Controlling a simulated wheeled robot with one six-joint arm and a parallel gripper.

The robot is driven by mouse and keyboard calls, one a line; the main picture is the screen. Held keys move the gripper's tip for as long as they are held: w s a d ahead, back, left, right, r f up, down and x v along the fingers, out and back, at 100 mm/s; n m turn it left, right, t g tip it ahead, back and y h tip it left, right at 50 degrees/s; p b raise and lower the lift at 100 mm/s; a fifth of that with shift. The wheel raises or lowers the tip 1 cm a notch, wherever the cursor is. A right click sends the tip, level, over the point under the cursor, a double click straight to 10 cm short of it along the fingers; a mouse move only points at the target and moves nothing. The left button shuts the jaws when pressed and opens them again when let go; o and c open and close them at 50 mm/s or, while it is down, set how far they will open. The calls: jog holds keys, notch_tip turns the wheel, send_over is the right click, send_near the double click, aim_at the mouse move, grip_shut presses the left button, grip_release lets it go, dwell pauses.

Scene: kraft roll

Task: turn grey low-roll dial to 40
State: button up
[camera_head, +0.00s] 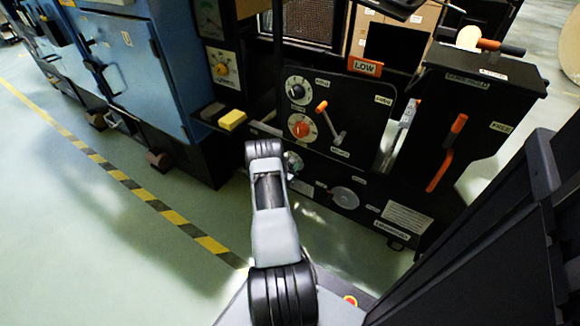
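A round dial with a dark grey knob (297,90) on a pale scale sits at the upper left of the black machine panel (360,110). I cannot read its scale or where its pointer stands. An orange-knobbed dial (301,127) sits just below it. An orange LOW sign (365,66) stands at the panel's top edge. My arm reaches up from the bottom middle toward the panel's lower left. My gripper does not show clearly; the arm's far end hides what lies behind it.
A small lever with an orange tip (330,120) juts out right of the dials. A larger orange-handled lever (447,152) is further right. A yellow block (232,120) lies left of the panel. Blue cabinets (125,60) stand at left. The floor at lower left is clear.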

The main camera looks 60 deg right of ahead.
jog(key=c, duration=0.4)
jog(key=shift+f, duration=0.1)
jog(key=m+b, duration=0.2)
jog(key=m, duration=0.1)
jog(key=shift+w, duration=0.1)
jog(key=m+b, duration=0.2)
jog(key=m, duration=0.3)
jog(key=shift+h+b, duration=0.3)
jog(key=shift+b, duration=0.05)
jog(key=m, duration=0.5)
jog(key=shift+w+m+g, duration=0.1)
jog(key=shift+m+g, duration=0.2)
jog(key=shift+r+m, duration=0.2)
jog(key=shift+m, duration=2.2)
